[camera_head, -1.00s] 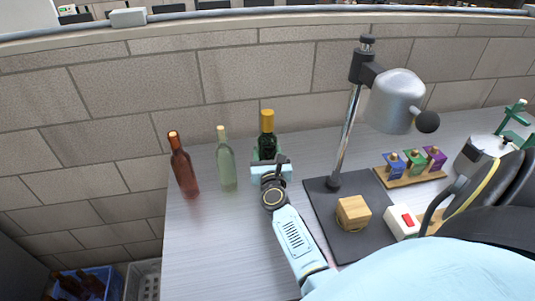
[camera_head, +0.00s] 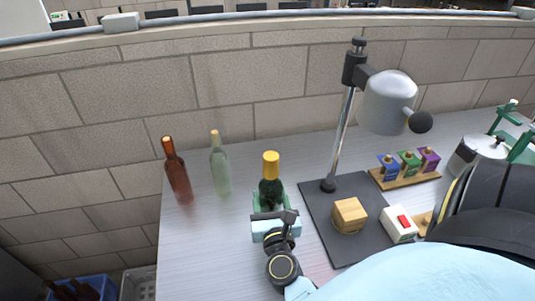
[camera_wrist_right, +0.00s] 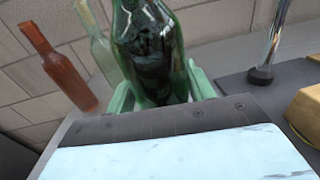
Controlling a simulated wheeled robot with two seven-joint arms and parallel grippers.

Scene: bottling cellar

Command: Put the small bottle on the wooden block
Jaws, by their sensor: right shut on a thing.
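The small bottle (camera_head: 270,188) is dark green with a yellow cap and stands about upright. My right gripper (camera_head: 270,202) is shut on it, with green fingers on either side of its body. In the right wrist view the bottle (camera_wrist_right: 147,45) fills the space between the fingers; its top is out of frame. Its base is hidden by the gripper, so I cannot tell whether it is clear of the table. The wooden block (camera_head: 348,216) sits to the right on a dark base plate, with nothing on it. My left gripper is not in view.
A metal stand with a grey head (camera_head: 388,103) rises behind the block. A brown bottle (camera_head: 177,172) and a pale green bottle (camera_head: 220,166) stand left. A white box with a red switch (camera_head: 399,224) is right of the block. Small coloured boxes (camera_head: 409,161) stand behind.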

